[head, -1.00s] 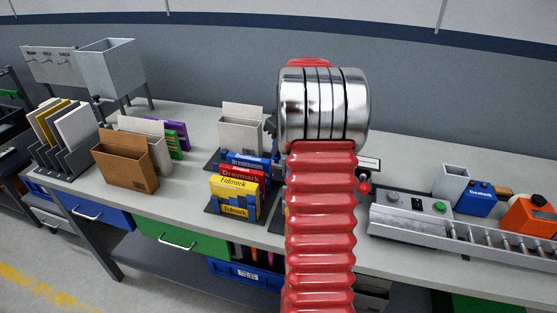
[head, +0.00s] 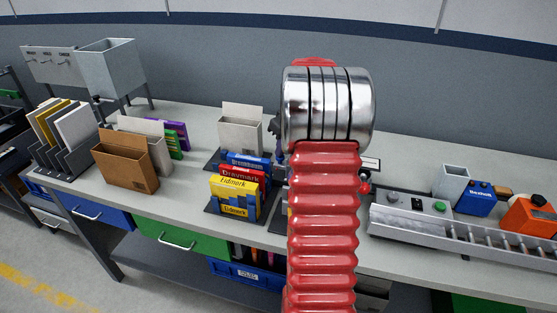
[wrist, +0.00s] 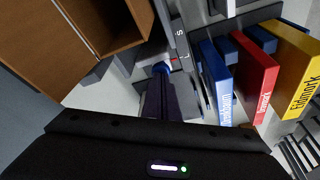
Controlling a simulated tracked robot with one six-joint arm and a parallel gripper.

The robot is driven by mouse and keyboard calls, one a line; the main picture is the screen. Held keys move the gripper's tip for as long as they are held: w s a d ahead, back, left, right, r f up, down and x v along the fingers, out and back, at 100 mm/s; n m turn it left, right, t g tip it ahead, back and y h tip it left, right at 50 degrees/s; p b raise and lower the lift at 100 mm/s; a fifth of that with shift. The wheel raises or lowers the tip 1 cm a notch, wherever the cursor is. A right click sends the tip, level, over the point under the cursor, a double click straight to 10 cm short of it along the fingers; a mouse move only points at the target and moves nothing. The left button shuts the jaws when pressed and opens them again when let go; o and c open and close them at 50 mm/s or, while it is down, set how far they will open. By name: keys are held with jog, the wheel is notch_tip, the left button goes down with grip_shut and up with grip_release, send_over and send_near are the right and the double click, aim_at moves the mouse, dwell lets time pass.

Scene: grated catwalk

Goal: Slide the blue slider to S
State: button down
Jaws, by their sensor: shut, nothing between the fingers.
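The blue slider (wrist: 160,68) shows in the wrist view as a small blue piece right at my fingertips, mostly hidden by them. It is beside a grey plate (wrist: 184,72) marked with the letters S and L, with S farther up the picture. A thin red mark lies near the slider, closer to the L than the S. My gripper (wrist: 160,80) is shut, its dark fingers pointing at the slider; I cannot tell whether they touch. In the head view, my red arm hides the slider and most of the gripper.
Blue (wrist: 216,75), red (wrist: 250,76) and yellow (wrist: 291,80) boxes stand close on the right in the wrist view. A brown box (wrist: 122,25) is at upper left there. In the head view, a conveyor (head: 450,240) lies right, and a brown holder (head: 125,165) left.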

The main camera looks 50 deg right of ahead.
jog(key=shift+s+d+f, duration=0.1)
jog(key=shift+s+d, duration=0.15)
jog(key=shift+s, duration=0.3)
jog(key=shift+s+d+f, duration=0.1)
jog(key=shift+s+d, duration=0.15)
jog(key=shift+s, duration=0.35)
jog(key=shift+s+d+f, duration=0.1)
jog(key=shift+s+d, duration=0.15)
jog(key=shift+s, duration=0.3)
dwell(1.1)
jog(key=shift+r, duration=0.15)
notch_tip(320, 180, up, 6)
dwell(1.1)
jog(key=shift+w+r, duration=0.1)
dwell(0.3)
